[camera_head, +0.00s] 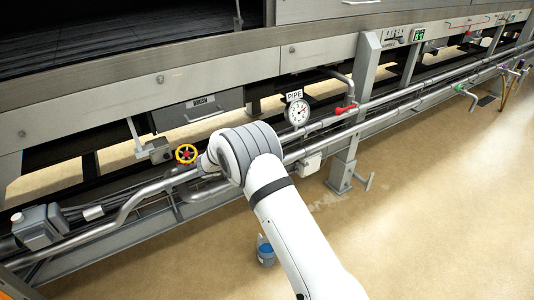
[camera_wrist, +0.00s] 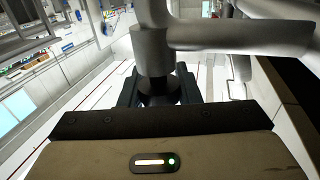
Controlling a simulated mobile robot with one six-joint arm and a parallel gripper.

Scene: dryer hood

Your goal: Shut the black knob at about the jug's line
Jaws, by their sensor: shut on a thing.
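In the wrist view my gripper (camera_wrist: 159,92) reaches up to a grey valve body (camera_wrist: 152,52) that hangs from a pipe. Its dark jaws are shut on a black knob (camera_wrist: 158,86) at the lower end of that body. The knob is partly hidden by the jaws, and its turn position cannot be told. In the head view my white arm hides the gripper and the knob. A jug with blue in it (camera_head: 266,251) stands on the floor just left of my forearm, below the pipes.
A round gauge (camera_head: 298,112) under a PIPE sign and a red handle (camera_head: 345,109) are to the right. Grey pipes (camera_head: 400,102) run along the machine. The tan floor (camera_head: 430,200) in front is clear.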

